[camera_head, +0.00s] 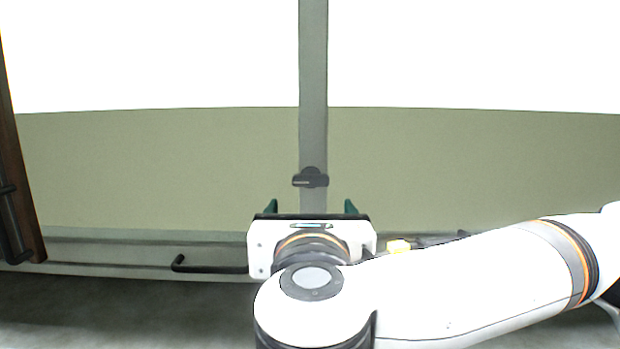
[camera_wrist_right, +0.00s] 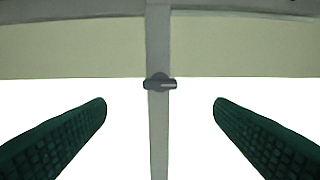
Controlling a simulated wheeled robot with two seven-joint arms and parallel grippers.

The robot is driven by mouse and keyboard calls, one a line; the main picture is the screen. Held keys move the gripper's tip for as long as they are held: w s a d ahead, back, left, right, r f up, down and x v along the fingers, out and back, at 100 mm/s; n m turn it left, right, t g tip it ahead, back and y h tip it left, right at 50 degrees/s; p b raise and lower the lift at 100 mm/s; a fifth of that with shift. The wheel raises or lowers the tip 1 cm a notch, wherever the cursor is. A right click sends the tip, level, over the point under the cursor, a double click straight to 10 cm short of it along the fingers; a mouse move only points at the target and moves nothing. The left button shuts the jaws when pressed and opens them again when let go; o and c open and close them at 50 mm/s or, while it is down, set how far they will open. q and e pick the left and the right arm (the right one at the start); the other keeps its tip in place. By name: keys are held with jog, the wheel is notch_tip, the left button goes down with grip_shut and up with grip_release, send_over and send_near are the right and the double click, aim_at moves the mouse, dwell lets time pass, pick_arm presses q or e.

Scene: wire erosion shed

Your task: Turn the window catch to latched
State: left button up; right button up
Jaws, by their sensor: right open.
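The window catch (camera_head: 310,179) is a small dark grey handle on a round base, fixed to the grey vertical window post (camera_head: 313,80). Its lever lies crosswise to the post. In the right wrist view the catch (camera_wrist_right: 160,82) sits midway between the two fingers and beyond their tips. My right gripper (camera_head: 311,207) is open and empty, just below the catch in the head view, with a green finger on each side. It shows no contact with the catch. My left gripper is not in the head view.
A black bar handle (camera_head: 210,267) runs along the lower frame, left of my right gripper. A brown upright panel (camera_head: 22,190) with a dark handle stands at the far left. The space around the catch is clear.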

aim_at(311, 182)
jog(key=w+p, duration=0.1)
jog(key=w, duration=0.2)
jog(key=w+p, duration=0.2)
jog(key=w, duration=0.2)
jog(key=w+p, duration=0.2)
jog(key=w, duration=0.1)
jog(key=shift+w+r, duration=0.15)
jog(key=shift+r, duration=0.1)
jog(key=shift+w+f+p, duration=0.1)
jog(key=shift+w+p, duration=0.35)
jog(key=shift+w, duration=0.2)
jog(key=shift+c, duration=0.4)
jog(key=c, duration=0.9)
jog(key=shift+f, duration=0.1)
